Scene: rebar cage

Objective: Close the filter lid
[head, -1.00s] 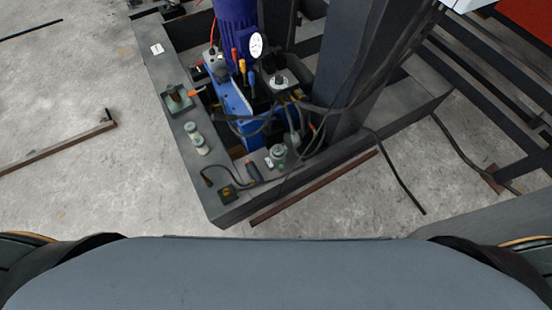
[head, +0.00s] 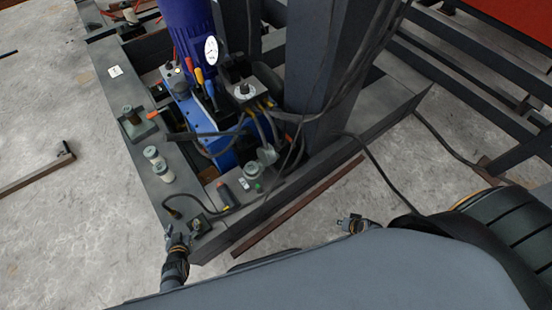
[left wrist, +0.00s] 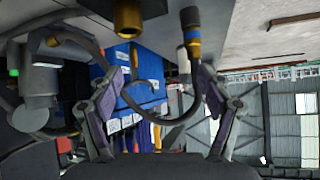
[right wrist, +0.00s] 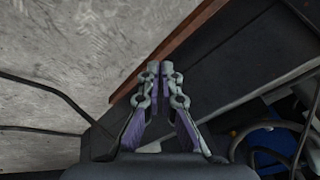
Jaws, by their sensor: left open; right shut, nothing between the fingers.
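A hydraulic unit with a blue tank (head: 227,158) stands on a dark steel frame. Several grey-green fittings stand around it: a round cap (head: 251,170) at its near side, two small cylinders (head: 157,165) and a square base with a brown cylinder (head: 131,117) at its left. I cannot tell which is the filter or its lid. My left gripper (head: 177,238) is open and empty at the frame's near left corner; its spread fingers also show in the left wrist view (left wrist: 160,82). My right gripper (head: 353,223) is shut and empty over the near floor, also seen in the right wrist view (right wrist: 159,68).
A black cable (head: 190,208) with a connector lies on the frame's near corner, close to my left gripper. A dark steel column (head: 315,70) with hanging cables rises at the right. A rusty bar (head: 300,205) lies along the near edge. Concrete floor at left is mostly clear.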

